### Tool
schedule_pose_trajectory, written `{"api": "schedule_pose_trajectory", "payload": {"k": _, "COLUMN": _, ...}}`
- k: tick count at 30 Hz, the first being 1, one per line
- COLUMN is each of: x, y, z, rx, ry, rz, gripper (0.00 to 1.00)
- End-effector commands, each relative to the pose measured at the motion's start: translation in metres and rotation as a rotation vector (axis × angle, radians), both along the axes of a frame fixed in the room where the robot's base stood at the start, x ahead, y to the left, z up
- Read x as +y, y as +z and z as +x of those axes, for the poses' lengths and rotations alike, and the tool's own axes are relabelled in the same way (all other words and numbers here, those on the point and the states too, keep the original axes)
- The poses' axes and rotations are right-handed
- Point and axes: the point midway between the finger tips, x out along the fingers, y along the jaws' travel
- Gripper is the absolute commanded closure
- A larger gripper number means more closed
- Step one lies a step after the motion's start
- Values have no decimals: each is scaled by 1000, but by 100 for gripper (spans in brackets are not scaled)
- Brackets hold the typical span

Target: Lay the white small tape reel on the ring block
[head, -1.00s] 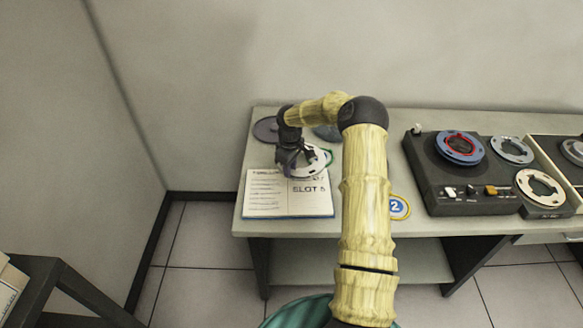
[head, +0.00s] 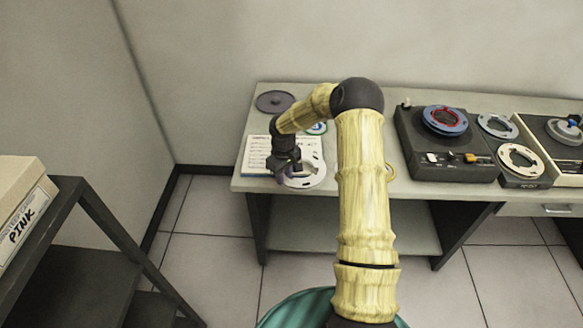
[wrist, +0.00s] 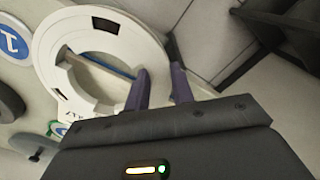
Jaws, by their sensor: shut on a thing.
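A white tape reel (head: 311,178) with cut-outs is held by its rim in my gripper (head: 284,174), over the front edge of the table at the left. In the wrist view the white reel (wrist: 52,55) is tilted, and both fingers (wrist: 163,88) are closed across its rim. My wrist hides part of the reel in the head view. I cannot tell which thing is the ring block; a part of the table is hidden behind my arm.
The open booklet (head: 257,155) lies under my wrist, with a dark grey disc (head: 275,101) behind it. A tape recorder (head: 420,165) carries a blue reel (head: 440,120). More pale reels (head: 519,160) lie to its right. A dark shelf (head: 80,250) with a box (head: 20,195) stands front left.

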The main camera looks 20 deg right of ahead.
Motion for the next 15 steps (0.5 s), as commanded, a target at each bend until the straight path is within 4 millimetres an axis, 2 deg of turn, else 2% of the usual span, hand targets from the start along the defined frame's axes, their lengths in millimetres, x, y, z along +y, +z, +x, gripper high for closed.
{"api": "schedule_pose_trajectory", "payload": {"k": 8, "x": 33, "y": -8, "z": -32, "rx": 0, "ry": -166, "rz": -1, "gripper": 100}}
{"api": "schedule_pose_trajectory", "payload": {"k": 15, "x": 57, "y": -14, "z": -69, "rx": 2, "ry": -364, "rz": 5, "gripper": 100}}
